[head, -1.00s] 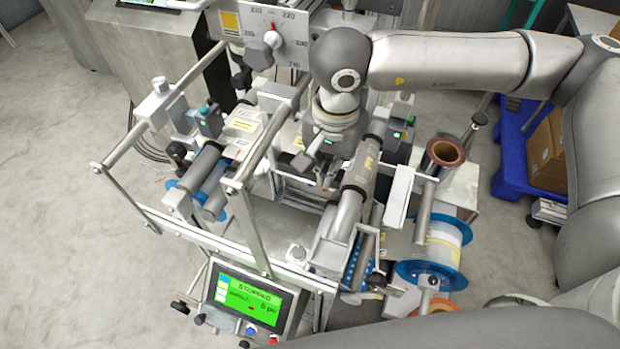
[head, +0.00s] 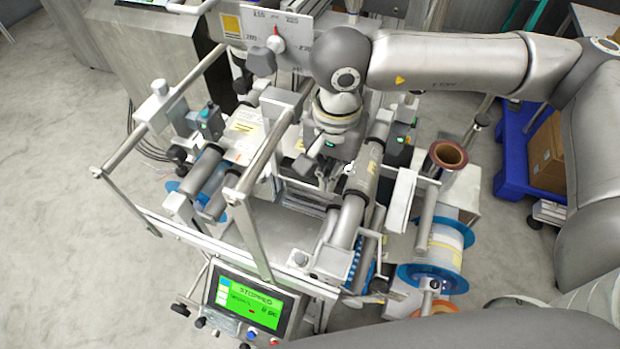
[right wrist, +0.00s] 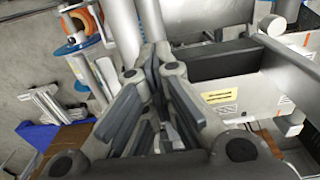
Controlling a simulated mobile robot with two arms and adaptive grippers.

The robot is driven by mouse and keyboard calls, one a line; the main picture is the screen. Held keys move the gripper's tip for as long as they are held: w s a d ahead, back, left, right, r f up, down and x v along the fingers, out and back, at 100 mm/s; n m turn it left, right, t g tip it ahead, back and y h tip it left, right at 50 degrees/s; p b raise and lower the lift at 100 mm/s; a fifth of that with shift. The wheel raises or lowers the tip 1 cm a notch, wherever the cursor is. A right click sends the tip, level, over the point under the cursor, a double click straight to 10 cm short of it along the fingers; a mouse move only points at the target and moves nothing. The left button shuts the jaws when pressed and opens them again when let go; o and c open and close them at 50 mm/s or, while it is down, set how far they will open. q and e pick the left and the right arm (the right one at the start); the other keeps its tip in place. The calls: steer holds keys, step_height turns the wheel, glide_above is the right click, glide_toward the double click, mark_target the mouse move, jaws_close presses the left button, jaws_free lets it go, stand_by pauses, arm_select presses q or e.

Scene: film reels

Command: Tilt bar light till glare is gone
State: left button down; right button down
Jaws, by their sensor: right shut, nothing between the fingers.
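The glare cannot be made out. My left gripper is not in view.
Rollers (head: 362,180) stand close right of the gripper. A metal frame rail (head: 252,235) crosses in front. A scale plate (head: 290,36) with a pointer is behind. A blue-flanged reel (head: 440,250) is at right; open floor (head: 60,200) at left.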

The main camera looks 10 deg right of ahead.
steer(key=shift+r+p, duration=0.8)
steer(key=shift+r, duration=1.2)
